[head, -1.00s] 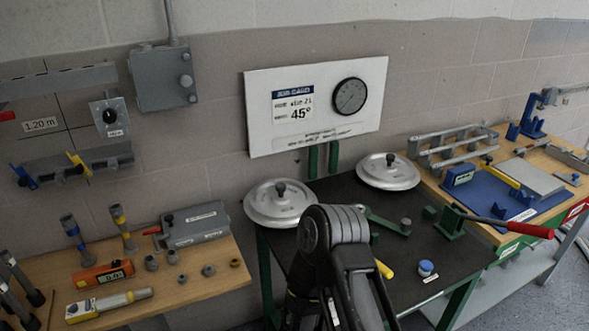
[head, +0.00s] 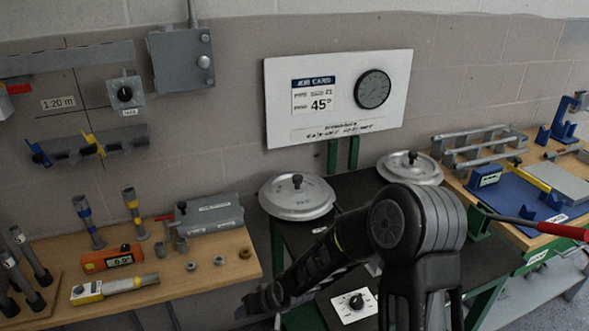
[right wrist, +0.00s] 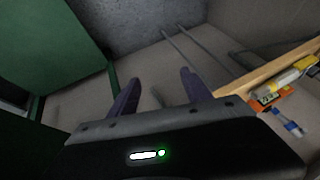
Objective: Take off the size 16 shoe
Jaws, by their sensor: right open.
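Two round silver shoes with black knobs show in the head view. One shoe (head: 285,205) is at the back left of the dark bench, the other shoe (head: 425,173) at its back right. Their size marks are too small to read, so I cannot tell which is size 16. My right arm crosses the front of the bench toward the left. My right gripper (head: 258,299) is low in front of the gap between the benches, apart from both shoes. In the right wrist view its two fingers (right wrist: 158,95) are open and empty. My left gripper is not in view.
A wooden bench (head: 222,262) on the left holds a grey box, an orange meter (head: 110,258) and a yellow tool. A job card (head: 340,95) reads 45°. A red-handled lever (head: 550,228) sticks out on the right. A white dial plate (head: 352,305) is at lower centre.

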